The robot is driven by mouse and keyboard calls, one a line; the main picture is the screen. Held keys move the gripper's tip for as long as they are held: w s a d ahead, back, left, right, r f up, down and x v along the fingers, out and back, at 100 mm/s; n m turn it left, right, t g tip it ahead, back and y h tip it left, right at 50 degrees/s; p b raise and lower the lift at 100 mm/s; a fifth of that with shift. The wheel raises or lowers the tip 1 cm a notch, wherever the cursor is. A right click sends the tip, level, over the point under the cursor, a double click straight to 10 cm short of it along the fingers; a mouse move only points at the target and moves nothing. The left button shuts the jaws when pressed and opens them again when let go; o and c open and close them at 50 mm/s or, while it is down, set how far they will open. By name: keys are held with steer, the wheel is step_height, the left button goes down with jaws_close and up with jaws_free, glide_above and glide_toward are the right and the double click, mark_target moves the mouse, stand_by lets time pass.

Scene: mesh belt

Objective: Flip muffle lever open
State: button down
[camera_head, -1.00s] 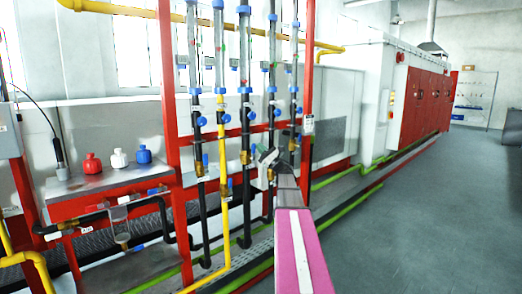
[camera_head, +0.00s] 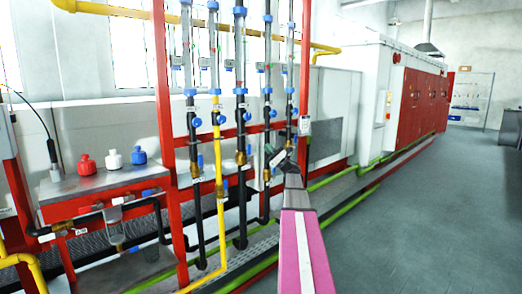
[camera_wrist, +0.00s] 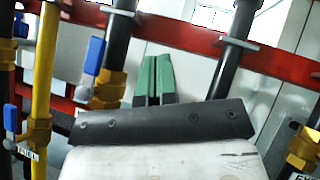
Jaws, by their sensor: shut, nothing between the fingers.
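My gripper (camera_head: 270,152) is in front of the right-hand pipes of the rack, and its green fingers (camera_wrist: 153,80) are shut and empty in the wrist view. In that view, a blue lever (camera_wrist: 95,56) stands upright beside a black pipe above a brass valve (camera_wrist: 108,88), left of my fingers and apart from them. A second blue lever (camera_wrist: 10,118) is at the yellow pipe on the far left. In the head view, blue levers show low on the pipes, one of them on the yellow pipe (camera_head: 226,185). I cannot tell which lever is the muffle one; its label is unreadable.
Red frame posts (camera_head: 163,110) and a red crossbar (camera_wrist: 180,35) surround the vertical pipes. A long red and white furnace (camera_head: 415,100) runs back right. The grey floor (camera_head: 420,220) at right is clear.

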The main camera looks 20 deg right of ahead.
steer(key=s+d, duration=0.3)
steer(key=d, duration=0.3)
steer(key=shift+f, duration=0.2)
steer(key=shift+w, duration=0.1)
steer(key=a+f+n+g+h, duration=0.2)
steer(key=a+f+n+h, duration=0.5)
steer(key=n, duration=0.5)
steer(key=s+a+f+n+g+h, duration=0.1)
steer(key=a+f+n+h, duration=0.3)
steer(key=f+n+h, duration=0.45)
steer(key=a+f+n+g+h, duration=0.2)
steer(key=a+f+n+h, duration=0.55)
steer(key=n, duration=0.75)
steer(key=s+a+f+m+g+y, duration=0.3)
steer(key=s+a+f+m+g, duration=0.5)
steer(key=s+f, duration=0.55)
steer(key=s+a+f+m+g+y, duration=0.1)
steer(key=s+a+f+m+g, duration=0.1)
steer(key=s+a, duration=0.4)
steer(key=s+a+f+m+g+y, duration=0.1)
steer(key=s+a+f+m+g, duration=0.2)
steer(key=s+a, duration=0.3)
steer(key=s+m+g, duration=0.1)
steer(key=s, duration=0.3)
steer(key=shift+s+f, duration=0.15)
steer(key=shift+f, duration=0.2)
